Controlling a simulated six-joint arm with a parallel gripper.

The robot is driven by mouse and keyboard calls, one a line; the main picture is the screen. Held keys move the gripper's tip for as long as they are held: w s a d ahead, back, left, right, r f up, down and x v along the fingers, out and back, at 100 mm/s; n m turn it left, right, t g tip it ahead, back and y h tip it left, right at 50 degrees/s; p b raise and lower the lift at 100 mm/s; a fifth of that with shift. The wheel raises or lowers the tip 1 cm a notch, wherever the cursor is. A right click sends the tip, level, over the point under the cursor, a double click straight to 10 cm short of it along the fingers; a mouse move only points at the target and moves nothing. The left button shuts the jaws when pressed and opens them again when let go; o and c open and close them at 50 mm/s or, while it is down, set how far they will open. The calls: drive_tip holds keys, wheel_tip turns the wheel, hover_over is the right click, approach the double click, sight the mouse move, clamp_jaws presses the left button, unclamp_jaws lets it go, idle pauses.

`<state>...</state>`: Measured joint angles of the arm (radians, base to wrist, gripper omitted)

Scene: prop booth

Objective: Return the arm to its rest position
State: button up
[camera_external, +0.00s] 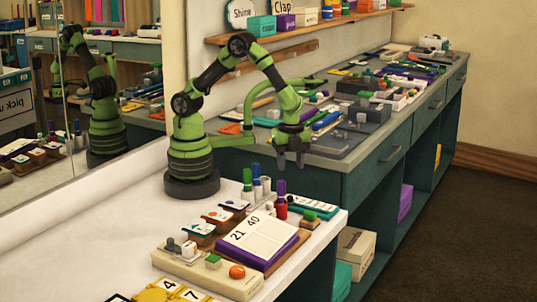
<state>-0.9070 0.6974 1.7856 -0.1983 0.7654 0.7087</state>
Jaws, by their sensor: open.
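My green and black arm stands on the white table near the mirror, with its upper links raised and bent over to the right. My gripper (291,155) points down at the end of the arm, open and with nothing seen between its fingers. It hangs beside the front edge of the long counter, above and behind the group of markers. The arm's rest position is not marked in this view.
Markers (264,187) stand upright below my gripper. A purple-edged board with numbers (257,238) and a beige box with knobs (207,272) lie nearer. The counter (330,157) behind is crowded. A mirror (100,90) stands left; white tabletop (90,245) is clear.

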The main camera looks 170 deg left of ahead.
drive_tip(key=w+d+r+m+t+y, duration=0.1)
drive_tip(key=w+d+r+y, duration=0.15)
drive_tip(key=d+r, duration=0.55)
drive_tip(key=s+d+r+m+t, duration=0.1)
drive_tip(key=s+d+r+t, duration=0.2)
drive_tip(key=d, duration=0.4)
drive_tip(key=s+d+r+m+t, duration=0.2)
drive_tip(key=s+d+r, duration=0.3)
drive_tip(key=d+r, duration=0.3)
drive_tip(key=shift+s+t, duration=0.2)
drive_tip(key=shift+t, duration=0.4)
